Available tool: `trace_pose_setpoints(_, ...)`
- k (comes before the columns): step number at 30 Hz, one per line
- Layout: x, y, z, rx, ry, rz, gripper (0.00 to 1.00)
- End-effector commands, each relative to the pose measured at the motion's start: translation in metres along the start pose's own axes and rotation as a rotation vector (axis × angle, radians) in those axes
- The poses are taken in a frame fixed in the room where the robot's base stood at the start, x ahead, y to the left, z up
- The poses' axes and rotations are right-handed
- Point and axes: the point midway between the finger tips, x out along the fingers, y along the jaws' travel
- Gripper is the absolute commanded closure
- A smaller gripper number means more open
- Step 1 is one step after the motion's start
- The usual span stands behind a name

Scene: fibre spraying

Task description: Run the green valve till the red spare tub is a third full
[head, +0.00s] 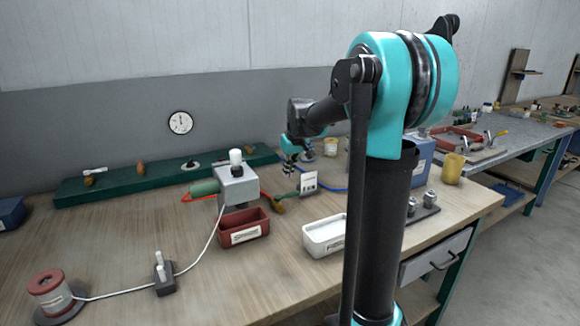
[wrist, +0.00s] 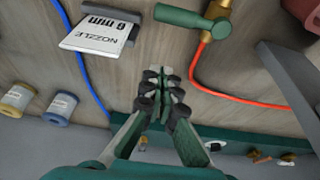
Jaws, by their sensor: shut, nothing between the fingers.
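The red tub (head: 244,238) stands on the bench below the front of a grey box (head: 238,190). Its inside looks dark red, and I cannot make out any fill. The green valve lever (head: 289,196) sits on a brass fitting (head: 278,205) to the tub's right. In the wrist view the lever (wrist: 185,17) lies across the top beside the brass body (wrist: 217,10), with a red hose running from it. My gripper (head: 290,170) is above the bench behind the lever; in the wrist view my gripper (wrist: 163,84) is shut, empty and apart from the lever.
A white tub (head: 325,236) stands right of the red one. A nozzle card (head: 308,183) stands beside the lever. A white strand runs from a spool (head: 50,292) past a small switch box (head: 165,278) to the grey box. A green rail (head: 120,182) lines the back.

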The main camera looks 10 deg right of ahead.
Motion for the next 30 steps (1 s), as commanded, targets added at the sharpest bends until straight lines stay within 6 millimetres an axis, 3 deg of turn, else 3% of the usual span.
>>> trace_pose_setpoints(9, 0.052, 0.0, 0.0, 0.0, 0.0, 0.0, 1.0)
trace_pose_setpoints(18, 0.04, 0.0, 0.031, 0.002, 0.0, 0.0, 1.0)
trace_pose_setpoints(30, 0.038, 0.0, 0.038, 0.001, 0.0, 0.0, 1.0)
